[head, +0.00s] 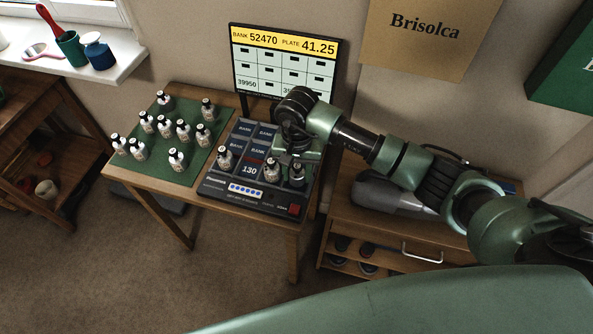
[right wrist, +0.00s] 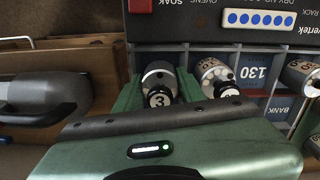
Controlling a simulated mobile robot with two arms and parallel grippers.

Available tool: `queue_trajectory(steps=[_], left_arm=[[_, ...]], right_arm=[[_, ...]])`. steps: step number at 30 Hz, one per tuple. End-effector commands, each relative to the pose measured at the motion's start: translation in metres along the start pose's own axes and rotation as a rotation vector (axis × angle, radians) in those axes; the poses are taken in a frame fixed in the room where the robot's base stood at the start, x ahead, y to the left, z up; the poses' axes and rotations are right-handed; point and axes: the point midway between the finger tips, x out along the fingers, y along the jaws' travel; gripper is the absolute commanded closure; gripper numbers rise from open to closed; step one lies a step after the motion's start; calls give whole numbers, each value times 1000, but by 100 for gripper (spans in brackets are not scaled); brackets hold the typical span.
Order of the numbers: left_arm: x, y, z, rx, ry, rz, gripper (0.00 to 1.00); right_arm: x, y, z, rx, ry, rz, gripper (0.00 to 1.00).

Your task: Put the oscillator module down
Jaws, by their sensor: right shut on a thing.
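My right gripper (head: 295,165) reaches down over the front right of the dark console (head: 212,192). It is shut on an oscillator module (head: 297,174), a small silvery cylinder with a dark cap. In the right wrist view this module (right wrist: 159,83) shows a "3" on its cap and stands between green fingers (right wrist: 160,90). I cannot tell whether its base touches the console. Another module (head: 271,169) stands close beside it, and also shows in the right wrist view (right wrist: 217,77). A third module (head: 225,158) stands farther left on the console. My left gripper is not in view.
Several more modules stand on a green mat (head: 196,172) at the table's left. The console has blue cells, a "130" display (head: 249,170) and a red button (head: 294,210). A screen (head: 286,62) stands behind. A wooden cabinet (head: 350,245) is at the right.

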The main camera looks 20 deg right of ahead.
Motion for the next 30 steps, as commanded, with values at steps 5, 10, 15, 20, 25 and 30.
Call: queue_trajectory(steps=[5, 10, 15, 20, 25, 30], left_arm=[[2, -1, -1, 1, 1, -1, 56], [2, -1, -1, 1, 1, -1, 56], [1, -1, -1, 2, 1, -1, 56], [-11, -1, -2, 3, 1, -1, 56], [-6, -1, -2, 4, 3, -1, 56], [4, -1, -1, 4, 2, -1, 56]], right_arm=[[2, 0, 0, 0, -1, 0, 52], [2, 0, 0, 0, -1, 1, 52], [2, 1, 0, 1, -1, 2, 52], [-9, 0, 1, 0, -3, 0, 52], [-34, 0, -2, -2, 6, -1, 52], [-74, 0, -2, -2, 6, -2, 52]])
